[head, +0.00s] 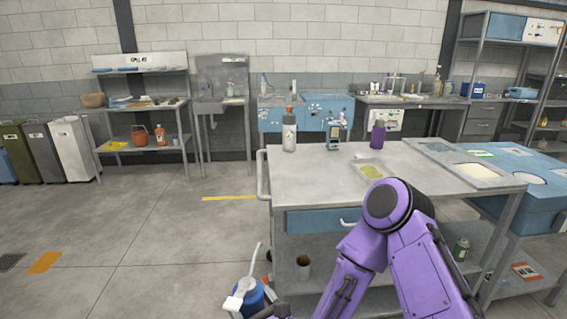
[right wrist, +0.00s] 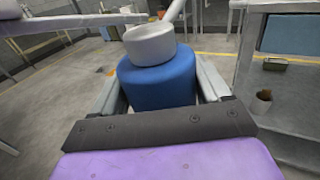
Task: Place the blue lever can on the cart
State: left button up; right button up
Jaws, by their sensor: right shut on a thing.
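The blue lever can (right wrist: 157,88) has a white collar and a thin pale spout or lever rising from its top. My right gripper (right wrist: 160,100) is shut on it, with one finger on each side of the blue body. In the head view the can (head: 250,298) is low, near the bottom edge, left of the cart's front corner and apart from the cart top. The cart (head: 325,185) has a grey top, a blue drawer and a lower shelf. My left gripper is out of view.
On the cart top stand a white bottle with an orange cap (head: 289,131), a small blue-and-white device (head: 333,136), a purple bottle (head: 377,134) and a shallow tray (head: 383,171). The top's front left is clear. A brown-filled pot (head: 304,266) sits on the lower shelf.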

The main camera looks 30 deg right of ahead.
aim_at(353, 177)
jog(key=i, duration=1.3)
jog(key=z, duration=3)
jog(key=k, duration=0.1)
jog(key=u, duration=1.3)
